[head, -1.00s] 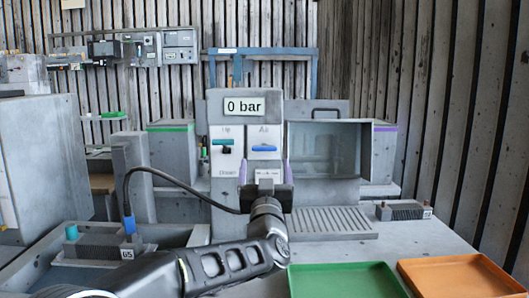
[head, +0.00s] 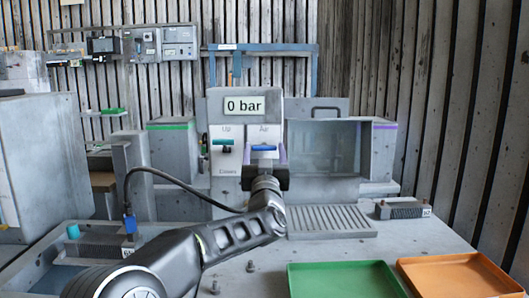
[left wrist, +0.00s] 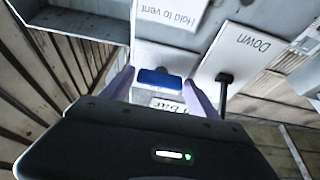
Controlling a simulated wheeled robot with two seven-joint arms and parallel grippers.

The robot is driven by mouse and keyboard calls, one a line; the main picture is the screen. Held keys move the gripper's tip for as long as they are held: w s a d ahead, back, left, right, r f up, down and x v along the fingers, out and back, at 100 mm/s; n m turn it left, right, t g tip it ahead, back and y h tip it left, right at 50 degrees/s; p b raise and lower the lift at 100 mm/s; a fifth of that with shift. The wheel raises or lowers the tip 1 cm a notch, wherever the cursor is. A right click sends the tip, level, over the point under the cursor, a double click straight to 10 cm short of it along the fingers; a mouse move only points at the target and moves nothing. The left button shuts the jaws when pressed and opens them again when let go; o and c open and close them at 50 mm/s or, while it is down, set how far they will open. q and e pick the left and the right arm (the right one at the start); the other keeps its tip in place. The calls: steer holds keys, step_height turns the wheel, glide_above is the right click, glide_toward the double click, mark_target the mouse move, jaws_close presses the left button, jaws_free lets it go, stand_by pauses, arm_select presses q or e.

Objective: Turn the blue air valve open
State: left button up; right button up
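The blue air valve (head: 263,148) is a short handle lying level on the white "Air" plate, under the display (head: 245,105) reading "0 bar". It also shows in the left wrist view (left wrist: 160,78), between the fingertips. My left gripper (head: 264,155) is at the panel front, its two purple fingers apart on either side of the handle. In the left wrist view my left gripper (left wrist: 159,75) is open, with gaps visible beside the handle. I cannot tell how deep the handle sits between the fingers. My right gripper is not in view.
A glass-fronted chamber (head: 323,150) stands to the right. A green tray (head: 345,280) and an orange tray (head: 460,275) lie in front right. A black cable (head: 165,175) loops at the left.

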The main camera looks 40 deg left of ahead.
arm_select(q)
steer(key=c, duration=1)
